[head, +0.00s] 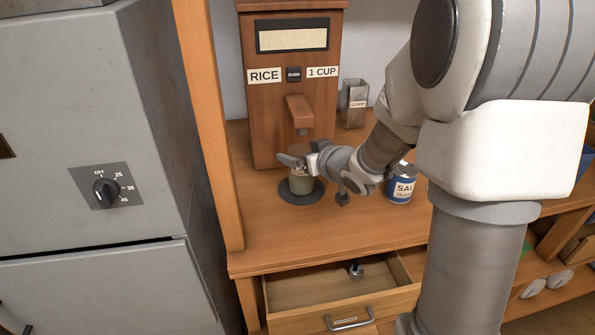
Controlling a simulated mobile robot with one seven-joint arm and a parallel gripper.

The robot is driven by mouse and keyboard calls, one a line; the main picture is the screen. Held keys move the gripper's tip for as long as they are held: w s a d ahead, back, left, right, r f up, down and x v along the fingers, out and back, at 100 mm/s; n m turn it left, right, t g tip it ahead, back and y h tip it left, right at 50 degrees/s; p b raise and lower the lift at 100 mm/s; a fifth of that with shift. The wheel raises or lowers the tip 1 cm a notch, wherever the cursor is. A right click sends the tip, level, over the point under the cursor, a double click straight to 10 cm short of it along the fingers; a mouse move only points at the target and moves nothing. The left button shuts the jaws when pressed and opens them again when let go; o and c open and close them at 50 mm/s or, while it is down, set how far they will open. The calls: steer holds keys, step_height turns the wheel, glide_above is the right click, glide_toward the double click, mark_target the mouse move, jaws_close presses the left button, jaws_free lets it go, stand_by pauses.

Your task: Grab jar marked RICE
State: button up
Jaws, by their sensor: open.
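A small greenish-grey jar or cup (301,185) stands upright on a dark round pad (288,198) under the spout of a wooden dispenser. No writing on it is readable; its top is partly hidden by my gripper. The word RICE shows on a label (264,76) on the dispenser (265,125), beside a label reading 1 CUP. My gripper (315,178) is open, reaching in from the right at the jar's upper part. One finger shows at the jar's top, the other to its right. I cannot tell whether either touches it.
A blue can marked SAL (402,188) stands right of the gripper, close to my arm. A metal scoop holder (354,103) stands behind. An open drawer (335,294) juts out below the counter (300,240). A wooden post (212,125) and grey cabinet (90,140) bound the left.

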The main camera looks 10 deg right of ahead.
steer(key=shift+s, duration=0.1)
jaws_close()
stand_by(0.4)
steer(key=shift+r, duration=0.15)
